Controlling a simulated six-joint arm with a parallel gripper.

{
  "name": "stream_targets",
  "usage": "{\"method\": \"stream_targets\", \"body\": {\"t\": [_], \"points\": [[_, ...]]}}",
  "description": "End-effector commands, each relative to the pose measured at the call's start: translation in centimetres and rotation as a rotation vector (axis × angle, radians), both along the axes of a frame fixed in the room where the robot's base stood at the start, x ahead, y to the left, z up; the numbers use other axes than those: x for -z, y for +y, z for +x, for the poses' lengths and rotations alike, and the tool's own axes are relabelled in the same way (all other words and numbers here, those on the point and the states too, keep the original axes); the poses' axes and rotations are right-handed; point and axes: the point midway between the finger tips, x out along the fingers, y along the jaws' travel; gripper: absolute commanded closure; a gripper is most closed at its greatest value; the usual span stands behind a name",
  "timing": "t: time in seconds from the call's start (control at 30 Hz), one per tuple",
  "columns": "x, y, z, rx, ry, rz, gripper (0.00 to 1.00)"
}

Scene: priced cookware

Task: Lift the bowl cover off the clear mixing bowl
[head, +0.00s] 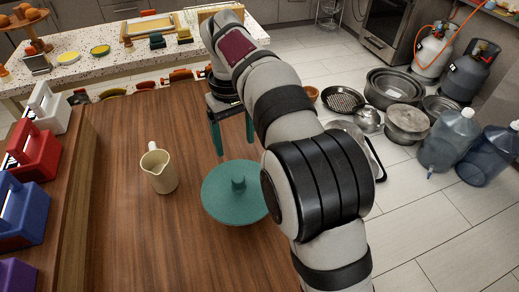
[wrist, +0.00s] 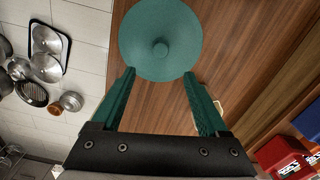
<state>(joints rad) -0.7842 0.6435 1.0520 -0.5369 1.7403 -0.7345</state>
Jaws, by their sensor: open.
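The bowl cover is a round teal disc (head: 222,200) with a short knob (head: 238,183) at its centre, on the wooden table. My arm hides its right edge in the head view. In the wrist view the cover (wrist: 150,28) lies beyond the fingertips, with its knob (wrist: 161,49) roughly centred between them. I cannot make out the clear mixing bowl; the cover hides what is below it. My gripper (head: 234,147) is open and empty, its teal fingers pointing down above and behind the cover. The open fingers (wrist: 159,74) also show in the wrist view.
A cream pitcher (head: 160,171) stands left of the cover on the wooden table (head: 125,235). Coloured toolbox-like carriers (head: 33,152) line the left side. Pots (head: 406,122) and water jugs (head: 448,140) stand on the floor at right. The table front is clear.

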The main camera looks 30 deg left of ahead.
Motion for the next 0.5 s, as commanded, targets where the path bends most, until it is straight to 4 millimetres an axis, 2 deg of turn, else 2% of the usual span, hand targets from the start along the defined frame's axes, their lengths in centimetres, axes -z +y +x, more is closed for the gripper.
{"method": "stream_targets", "body": {"t": [0.2,0.5], "points": [[6.2,-0.2,-0.1,0.003,0.004,-0.003,0.23],[11.3,-0.1,-0.2,0.006,0.003,-0.001,0.23]]}}
